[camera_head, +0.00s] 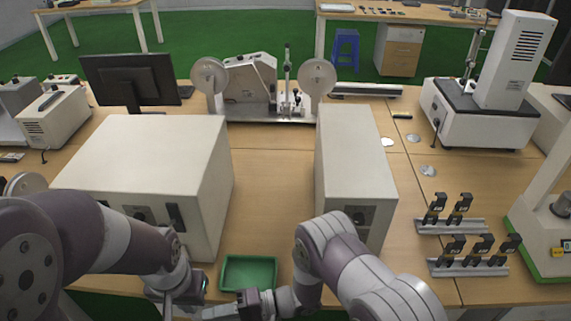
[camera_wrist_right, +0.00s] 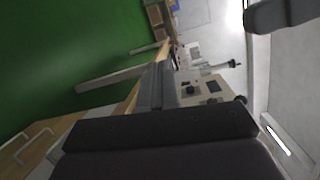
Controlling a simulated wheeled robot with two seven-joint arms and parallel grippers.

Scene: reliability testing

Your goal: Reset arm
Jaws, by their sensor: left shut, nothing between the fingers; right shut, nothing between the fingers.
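My two arms are the task's own objects. My left arm comes in from the left, bent low at the front of the table, and my left gripper (camera_head: 196,302) is at the bottom edge, partly cut off. My right arm rises from the bottom right, bends, and reaches left. My right gripper (camera_head: 248,303) is just in front of the green tray. Both grippers are shut and empty. The right wrist view is tilted sideways, with dark parts of my own arm at its bottom and upper right.
The green tray (camera_head: 232,273) lies empty at the front edge between two white boxes (camera_head: 150,150) (camera_head: 350,150). A reel machine (camera_head: 255,85) stands behind. Small black clamps (camera_head: 470,250) and a white instrument (camera_head: 480,115) are at the right. Bare tabletop (camera_head: 270,190) shows between the boxes.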

